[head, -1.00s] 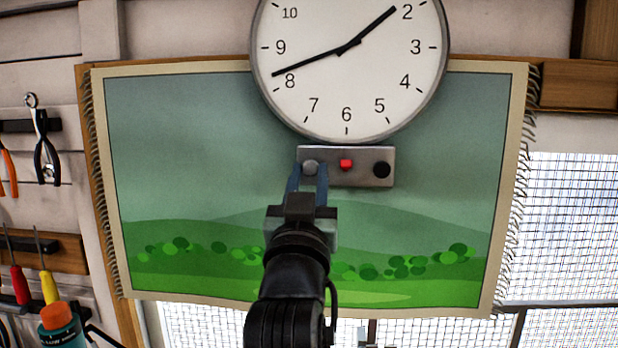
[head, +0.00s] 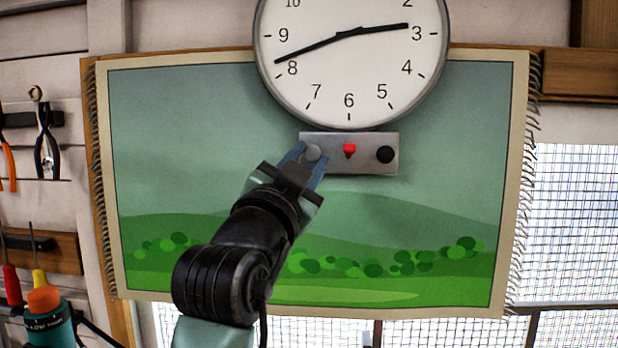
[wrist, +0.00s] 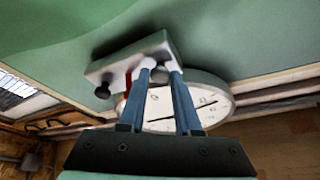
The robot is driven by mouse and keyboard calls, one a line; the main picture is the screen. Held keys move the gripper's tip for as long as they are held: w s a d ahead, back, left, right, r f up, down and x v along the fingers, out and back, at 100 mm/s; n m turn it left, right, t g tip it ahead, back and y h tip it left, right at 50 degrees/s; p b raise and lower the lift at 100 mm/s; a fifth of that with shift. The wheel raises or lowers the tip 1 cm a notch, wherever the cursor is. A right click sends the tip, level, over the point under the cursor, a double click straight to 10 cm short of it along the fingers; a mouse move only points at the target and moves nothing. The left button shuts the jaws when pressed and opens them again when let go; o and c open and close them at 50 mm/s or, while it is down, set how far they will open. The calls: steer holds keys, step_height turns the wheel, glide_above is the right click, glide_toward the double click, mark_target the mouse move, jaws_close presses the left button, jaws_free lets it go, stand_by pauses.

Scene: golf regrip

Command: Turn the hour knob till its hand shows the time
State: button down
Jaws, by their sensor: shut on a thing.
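The clock (head: 345,85) hangs at the top, its upper edge cut off. Its shorter hand (head: 385,27) points just short of 3; its longer hand (head: 305,50) points a little past 8. Below it is a grey metal panel (head: 331,139) with a round grey knob (head: 314,153) on the left, a small red piece (head: 349,150) in the middle and a black knob (head: 385,155) on the right. My gripper (head: 308,158) is shut on the grey knob, its fingers leaning up and right. The wrist view shows the grey knob (wrist: 147,64) between the fingertips.
A fringed landscape hanging (head: 200,150) lies behind the panel. Pliers (head: 45,145), screwdrivers and a bottle with an orange cap (head: 47,325) are at the left. Windows with mesh (head: 570,220) are at the right. The space around the panel's sides is clear.

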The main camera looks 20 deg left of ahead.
steer(key=shift+m+h+b, duration=0.35)
steer(key=shift+m+h, duration=0.05)
steer(key=shift+m, duration=0.4)
steer(key=c, duration=0.6)
jaws_free()
steer(key=shift+s+f+b, duration=0.25)
steer(key=shift+s+b, duration=0.2)
steer(key=shift+s, duration=0.05)
steer(key=b+v, duration=0.1)
steer(key=v, duration=0.3)
steer(key=b+v, duration=0.2)
steer(key=v, duration=0.2)
steer(key=b+v, duration=0.2)
steer(key=v, duration=0.2)
steer(key=shift+r, duration=0.3)
